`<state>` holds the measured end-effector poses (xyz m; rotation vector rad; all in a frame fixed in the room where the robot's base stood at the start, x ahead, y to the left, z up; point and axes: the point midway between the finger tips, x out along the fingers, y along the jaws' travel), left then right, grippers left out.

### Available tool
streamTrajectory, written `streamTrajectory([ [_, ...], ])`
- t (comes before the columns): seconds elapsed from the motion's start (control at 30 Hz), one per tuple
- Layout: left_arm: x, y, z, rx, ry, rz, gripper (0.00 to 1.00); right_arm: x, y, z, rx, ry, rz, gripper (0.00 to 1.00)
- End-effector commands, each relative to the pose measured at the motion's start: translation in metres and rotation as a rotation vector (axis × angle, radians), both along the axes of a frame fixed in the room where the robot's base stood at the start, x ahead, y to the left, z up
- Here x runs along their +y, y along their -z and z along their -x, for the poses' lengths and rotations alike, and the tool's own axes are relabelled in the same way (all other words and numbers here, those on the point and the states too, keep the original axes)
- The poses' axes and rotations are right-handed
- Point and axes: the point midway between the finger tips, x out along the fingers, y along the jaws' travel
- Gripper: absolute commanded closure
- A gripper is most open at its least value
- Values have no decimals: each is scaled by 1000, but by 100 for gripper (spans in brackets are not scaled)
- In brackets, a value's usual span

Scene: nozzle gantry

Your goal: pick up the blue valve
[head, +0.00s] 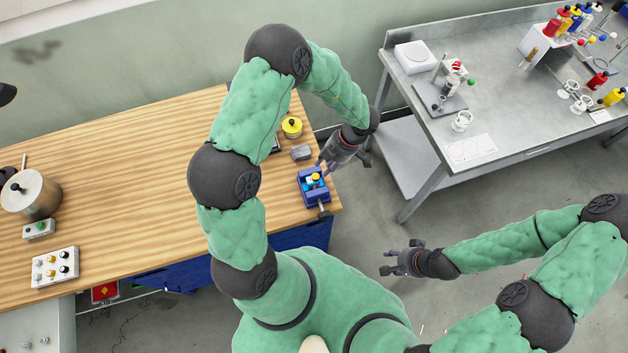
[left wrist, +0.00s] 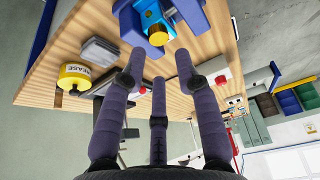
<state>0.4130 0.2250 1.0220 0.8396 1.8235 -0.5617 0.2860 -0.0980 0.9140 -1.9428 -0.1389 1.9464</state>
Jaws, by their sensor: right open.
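The blue valve (head: 309,184) with a yellow cap sits in a dark blue vise (head: 313,198) at the wooden bench's right end. In the left wrist view the valve (left wrist: 151,16) shows at the top centre, just beyond the fingertips, partly cut by the frame edge. My left gripper (head: 334,165) is just behind the vise, above the bench's right edge. Its three fingers (left wrist: 160,63) are spread and empty, apart from the valve. My right gripper (head: 390,262) is open and empty over the floor, right of the bench.
A yellow grease tin (head: 291,128) and a grey block (head: 301,152) stand behind the vise. A vise handle (head: 324,211) sticks out in front. A metal table (head: 480,110) with several tools stands at the right. The bench's middle (head: 140,160) is clear.

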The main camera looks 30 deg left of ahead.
Motion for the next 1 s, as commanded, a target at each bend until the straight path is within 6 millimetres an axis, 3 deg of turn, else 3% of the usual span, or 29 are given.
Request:
streamTrajectory([
  [0.27,6,19,5,0,-1,0,68,0,2,0,-1,0,0,57],
  [0.57,19,56,14,0,-1,0,68,0,6,-1,-1,0,0,57],
  [0.83,20,59,14,-1,0,0,68,0,6,-1,-1,0,0,57],
  [0.93,20,59,14,-1,0,0,96,0,6,-1,-1,0,0,57],
  [1.0,19,59,14,-1,0,0,100,0,6,-1,-1,0,0,57],
])
